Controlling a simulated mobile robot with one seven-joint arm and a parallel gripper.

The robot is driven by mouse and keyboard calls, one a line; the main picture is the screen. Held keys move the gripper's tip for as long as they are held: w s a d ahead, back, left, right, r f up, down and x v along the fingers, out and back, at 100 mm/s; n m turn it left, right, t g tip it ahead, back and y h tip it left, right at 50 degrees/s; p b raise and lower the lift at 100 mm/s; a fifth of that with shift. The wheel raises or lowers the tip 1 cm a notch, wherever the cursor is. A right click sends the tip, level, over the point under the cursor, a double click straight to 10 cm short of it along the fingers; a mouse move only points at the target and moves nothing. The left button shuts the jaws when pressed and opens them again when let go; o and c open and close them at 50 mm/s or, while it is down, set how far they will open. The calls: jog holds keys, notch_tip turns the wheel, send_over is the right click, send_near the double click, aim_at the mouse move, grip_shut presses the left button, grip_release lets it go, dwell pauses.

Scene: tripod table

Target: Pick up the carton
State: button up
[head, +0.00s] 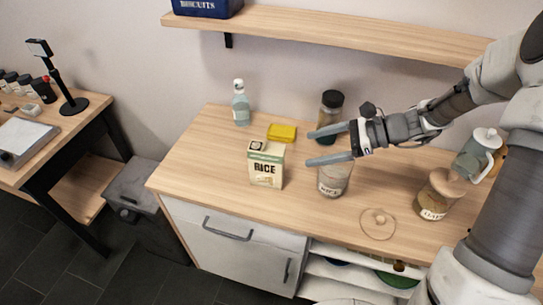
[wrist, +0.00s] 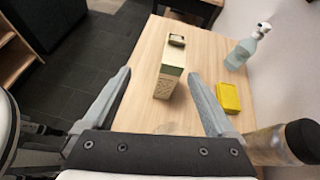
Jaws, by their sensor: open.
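The carton (head: 266,165) is a cream and green box labelled RICE, standing upright on the wooden counter (head: 220,150). In the wrist view the carton (wrist: 170,72) stands ahead of my gripper, between the lines of its two fingers, with its narrow side showing. My gripper (head: 312,149) is open and empty, to the right of the carton and apart from it. In the wrist view the fingers (wrist: 160,85) spread wide on either side. A glass jar (head: 333,180) stands under the lower finger in the head view and is partly hidden by it.
A yellow block (head: 282,132) lies just behind the carton. A spray bottle (head: 240,103) stands at the back left. A dark-lidded jar (head: 330,112) is behind my gripper. A wall shelf (head: 330,32) runs above. The counter's left end is clear.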

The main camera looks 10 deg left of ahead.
aim_at(275, 151)
jog(key=shift+m+t+y, duration=0.4)
jog(key=shift+m+y, duration=0.2)
jog(key=shift+m, duration=0.2)
jog(key=x, duration=0.4)
jog(key=w+x, duration=0.1)
jog(key=x, duration=0.3)
jog(key=f+x, duration=0.1)
jog(key=x, duration=0.3)
jog(key=shift+w+d, duration=0.25)
jog(key=shift+w, duration=0.15)
jog(key=shift+w+x, duration=0.1)
jog(key=shift+x, duration=1.3)
jog(key=shift+w+x, duration=0.15)
jog(key=shift+x, duration=1.3)
jog(key=shift+d, duration=0.1)
grip_shut()
